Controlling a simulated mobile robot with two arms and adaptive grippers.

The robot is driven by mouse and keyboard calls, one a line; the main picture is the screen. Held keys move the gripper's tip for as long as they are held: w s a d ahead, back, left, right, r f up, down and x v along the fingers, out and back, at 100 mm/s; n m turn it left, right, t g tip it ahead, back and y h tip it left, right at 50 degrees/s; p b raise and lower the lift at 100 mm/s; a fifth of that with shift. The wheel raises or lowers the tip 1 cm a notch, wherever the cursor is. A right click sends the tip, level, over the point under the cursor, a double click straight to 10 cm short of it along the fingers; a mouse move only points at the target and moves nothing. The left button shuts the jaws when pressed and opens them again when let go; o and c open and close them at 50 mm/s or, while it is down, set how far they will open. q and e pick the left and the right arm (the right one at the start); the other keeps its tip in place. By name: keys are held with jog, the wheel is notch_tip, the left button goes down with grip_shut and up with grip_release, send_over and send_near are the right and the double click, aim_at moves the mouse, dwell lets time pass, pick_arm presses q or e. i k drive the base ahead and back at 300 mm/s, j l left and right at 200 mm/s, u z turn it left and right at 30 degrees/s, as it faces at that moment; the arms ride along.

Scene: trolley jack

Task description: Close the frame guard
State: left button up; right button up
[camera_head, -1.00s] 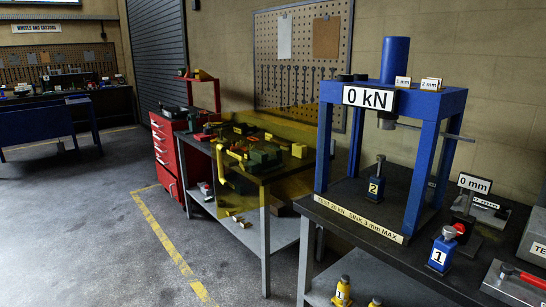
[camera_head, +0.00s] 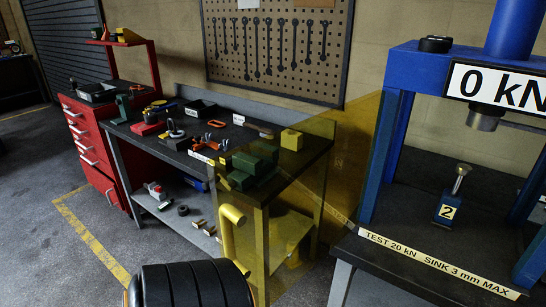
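The frame guard (camera_head: 352,140) is a see-through yellow panel at the left side of the blue press frame (camera_head: 393,150). It stands swung out to the left, in front of the workbench, so the press front is open. Its yellow bar handle (camera_head: 228,240) is at the panel's left, free edge. Neither gripper shows clearly. A dark ribbed shape at the bottom edge, below the handle, is cut off; I cannot tell whether it belongs to my arm.
A workbench (camera_head: 130,128) with tools and a green vise stands behind the guard. A small jack (camera_head: 448,208) marked 2 stands inside the press on the dark press table (camera_head: 400,262). A red drawer cabinet (camera_head: 88,150) is at the left. The floor at left is clear.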

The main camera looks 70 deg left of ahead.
aim_at(228, 214)
jog(key=k+j, duration=0.1)
jog(key=j, duration=0.6)
jog(key=k+j, duration=0.1)
jog(key=j, duration=0.6)
jog(key=k+j, duration=0.1)
jog(key=j, duration=0.65)
